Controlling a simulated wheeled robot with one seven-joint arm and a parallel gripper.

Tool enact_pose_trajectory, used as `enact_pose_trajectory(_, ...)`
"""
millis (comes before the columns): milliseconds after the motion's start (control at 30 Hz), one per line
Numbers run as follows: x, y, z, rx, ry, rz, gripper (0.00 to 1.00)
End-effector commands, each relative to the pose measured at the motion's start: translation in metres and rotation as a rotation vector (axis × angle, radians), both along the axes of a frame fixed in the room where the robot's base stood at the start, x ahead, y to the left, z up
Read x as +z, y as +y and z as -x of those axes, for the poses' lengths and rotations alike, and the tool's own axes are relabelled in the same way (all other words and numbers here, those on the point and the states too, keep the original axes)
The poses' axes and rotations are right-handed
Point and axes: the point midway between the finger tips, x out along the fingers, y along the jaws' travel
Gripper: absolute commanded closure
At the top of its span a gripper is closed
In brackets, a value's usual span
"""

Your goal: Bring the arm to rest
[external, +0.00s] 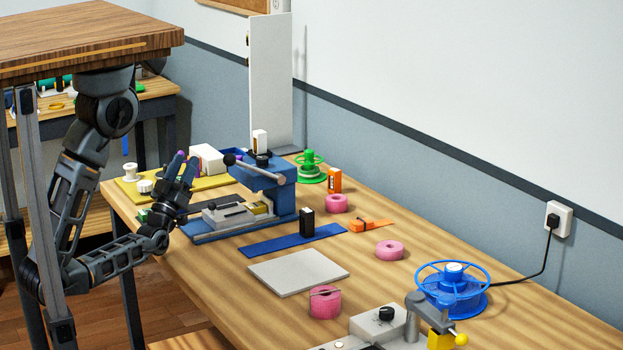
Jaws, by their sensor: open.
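My gripper (181,170) is at the left of the workbench, at the end of my dark arm, which bends down and then up to it. Its two fingers point upward with purple tips, and they stand apart with nothing seen between them. It is just left of the blue press-like device (268,185) and in front of the yellow board (205,183). The gap between my gripper and the device is hard to judge, and part of the device's grey base (228,215) lies close to my wrist.
Pink rolls (389,250), a grey plate (298,272), a blue strip (292,239) with a black block (307,222), and a blue reel (452,290) lie on the workbench (210,277). A tall white panel (270,80) stands behind. A wooden top (85,38) overhangs my arm.

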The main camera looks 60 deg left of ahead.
Motion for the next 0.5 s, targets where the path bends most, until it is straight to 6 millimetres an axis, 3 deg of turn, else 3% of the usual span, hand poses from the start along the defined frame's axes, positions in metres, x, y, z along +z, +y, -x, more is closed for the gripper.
enact_pose_trajectory(33, -0.01, -0.019, 0.009, -0.051, 0.05, 0.009, 0.5)
enact_pose_trajectory(200, -0.033, -0.074, 0.032, -0.198, 0.218, 0.05, 0.5)
enact_pose_trajectory(500, -0.108, -0.145, 0.078, -0.34, 0.713, 0.102, 0.5)
